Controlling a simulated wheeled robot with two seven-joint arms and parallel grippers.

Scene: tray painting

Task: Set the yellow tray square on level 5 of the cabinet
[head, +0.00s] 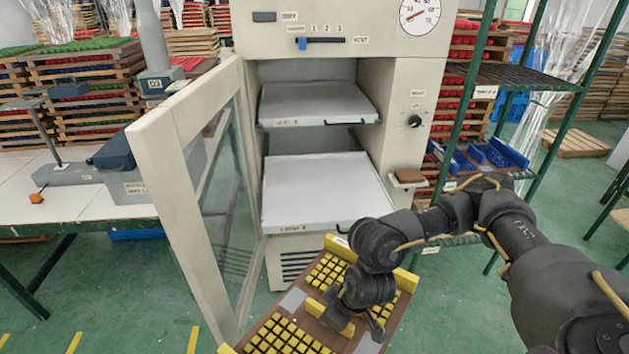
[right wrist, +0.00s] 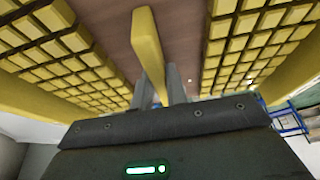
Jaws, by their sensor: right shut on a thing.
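The yellow tray (head: 408,280) is a brown board with yellow edge rails and rows of yellow blocks. It is in front of the cabinet (head: 400,120), turned at an angle to it, its far end near the lower shelf's front. My right gripper (head: 345,309) is shut on the tray's yellow middle handle, which also shows in the right wrist view (right wrist: 148,45). The cabinet door (head: 195,165) stands open to the left. Inside are an upper shelf (head: 315,103) and a lower shelf (head: 325,190), both white and bare; their labels are too small to read surely. My left gripper is out of view.
A green-framed rack (head: 460,110) stands right of the cabinet, close to my right arm. A white workbench (head: 85,205) with grey devices is at the left. A brown pad (head: 409,176) juts out at the cabinet's right side. Green floor shows in front.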

